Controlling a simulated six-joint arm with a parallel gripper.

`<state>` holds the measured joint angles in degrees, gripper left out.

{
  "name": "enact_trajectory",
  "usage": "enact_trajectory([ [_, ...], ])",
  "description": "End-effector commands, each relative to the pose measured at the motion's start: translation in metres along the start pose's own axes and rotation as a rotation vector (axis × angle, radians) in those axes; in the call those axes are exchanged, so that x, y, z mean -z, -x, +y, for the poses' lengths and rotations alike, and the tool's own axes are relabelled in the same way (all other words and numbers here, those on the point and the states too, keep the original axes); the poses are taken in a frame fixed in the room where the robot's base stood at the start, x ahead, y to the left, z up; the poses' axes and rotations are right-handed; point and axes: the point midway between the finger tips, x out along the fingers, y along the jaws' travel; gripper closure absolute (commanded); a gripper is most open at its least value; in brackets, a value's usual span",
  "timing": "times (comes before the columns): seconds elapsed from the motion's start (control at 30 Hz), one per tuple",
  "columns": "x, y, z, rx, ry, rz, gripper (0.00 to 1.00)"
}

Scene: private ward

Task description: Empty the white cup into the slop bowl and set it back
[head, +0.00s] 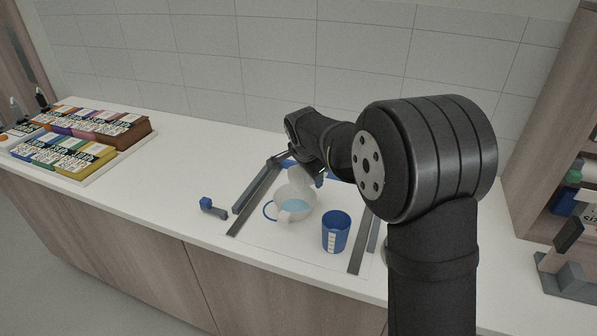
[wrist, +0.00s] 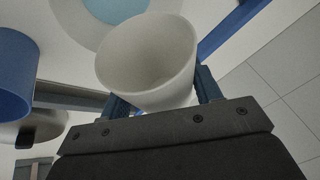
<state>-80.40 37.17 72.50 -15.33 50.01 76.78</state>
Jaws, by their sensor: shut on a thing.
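My gripper (wrist: 160,97) is shut on the white cup (wrist: 150,62), with a dark finger on each side of it. In the wrist view the cup's mouth is open to the camera and no liquid shows inside. In the head view the cup (head: 300,176) is tilted, partly hidden by the gripper (head: 312,178), and is held over or just behind the slop bowl (head: 306,208). The pale bowl has a blue loop at its left and holds light blue liquid. The bowl also shows at the top of the wrist view (wrist: 78,14). I cannot tell whether cup and bowl touch.
A blue cup with a white scale (head: 335,232) stands close at the bowl's right. Grey rails (head: 246,205) flank the work area. A small blue and grey piece (head: 211,207) lies left. A tray of coloured boxes (head: 90,180) is far left. The counter between is clear.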

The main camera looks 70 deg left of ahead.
Motion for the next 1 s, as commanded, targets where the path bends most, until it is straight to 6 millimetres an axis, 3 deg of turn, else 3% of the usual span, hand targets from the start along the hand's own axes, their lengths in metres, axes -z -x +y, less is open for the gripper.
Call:
enact_trajectory([
  [0.4,0.001,-0.001,0.0,-0.006,-0.011,-0.038,0.97],
  [1.0,0.009,0.002,-0.002,-0.045,-0.113,-0.449,0.97],
])
